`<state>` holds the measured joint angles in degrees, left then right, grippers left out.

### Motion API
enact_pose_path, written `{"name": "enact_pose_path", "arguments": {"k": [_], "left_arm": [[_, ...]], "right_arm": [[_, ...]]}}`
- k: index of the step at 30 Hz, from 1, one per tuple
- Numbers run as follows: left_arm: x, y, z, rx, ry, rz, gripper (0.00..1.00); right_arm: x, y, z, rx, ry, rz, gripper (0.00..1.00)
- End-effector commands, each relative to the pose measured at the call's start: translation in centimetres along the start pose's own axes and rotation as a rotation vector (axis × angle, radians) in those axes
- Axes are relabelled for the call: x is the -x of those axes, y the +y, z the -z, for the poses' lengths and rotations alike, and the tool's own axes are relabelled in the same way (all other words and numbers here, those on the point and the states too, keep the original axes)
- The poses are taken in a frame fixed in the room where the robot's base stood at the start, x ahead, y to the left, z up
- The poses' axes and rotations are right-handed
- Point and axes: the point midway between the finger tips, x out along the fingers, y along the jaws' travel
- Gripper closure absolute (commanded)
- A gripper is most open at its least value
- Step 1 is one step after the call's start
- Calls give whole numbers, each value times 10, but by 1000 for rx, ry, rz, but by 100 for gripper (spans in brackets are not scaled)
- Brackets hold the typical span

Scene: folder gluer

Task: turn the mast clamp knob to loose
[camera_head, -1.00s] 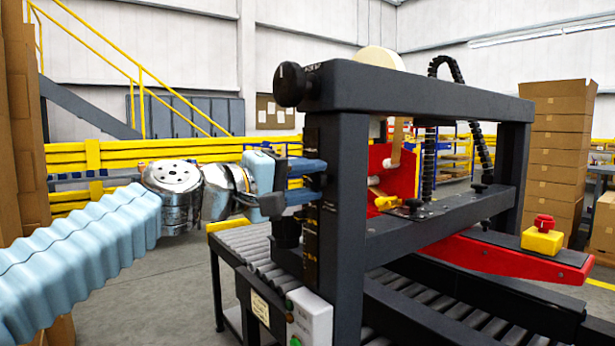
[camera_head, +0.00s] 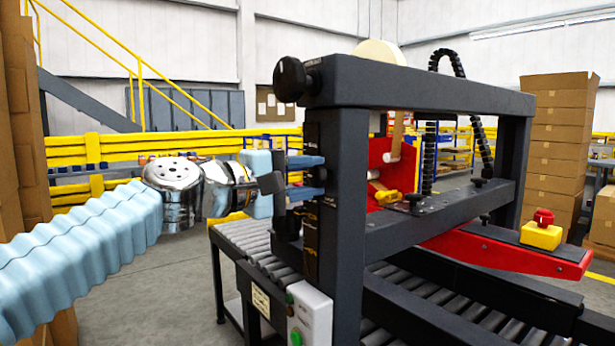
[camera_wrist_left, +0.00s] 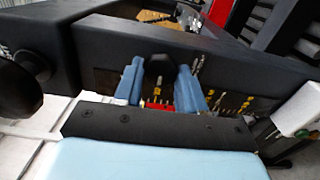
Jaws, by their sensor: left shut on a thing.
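The mast clamp knob (camera_wrist_left: 159,68) is a small black knob on the side of the dark mast, seen in the left wrist view between the two blue fingers. My left gripper (camera_wrist_left: 160,82) is shut on it, with one finger on each side. In the head view my left gripper (camera_head: 310,177) reaches from the left to the dark upright post (camera_head: 340,200); there the fingers hide the knob. Scale marks and a red pointer (camera_wrist_left: 158,107) show near the knob in the wrist view. My right gripper is not in view.
A larger black knob (camera_head: 291,79) sticks out at the top left of the frame, above my left gripper. A roller conveyor (camera_head: 250,240) and a grey button box (camera_head: 309,318) lie below. A red emergency-stop button (camera_head: 543,218) is at the right.

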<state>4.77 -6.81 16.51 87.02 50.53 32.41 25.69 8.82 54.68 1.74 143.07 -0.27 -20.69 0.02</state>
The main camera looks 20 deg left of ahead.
Motion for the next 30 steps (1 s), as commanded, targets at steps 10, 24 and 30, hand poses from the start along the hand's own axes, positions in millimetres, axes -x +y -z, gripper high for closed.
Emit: {"name": "enact_pose_path", "arguments": {"k": [10,24,30], "left_arm": [[0,0,1,0,1,0,36],[62,-2,0,-3,5,-4,36],[108,-2,0,-1,3,-2,36]], "right_arm": [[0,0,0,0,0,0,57],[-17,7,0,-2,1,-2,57],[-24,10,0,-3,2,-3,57]]}}
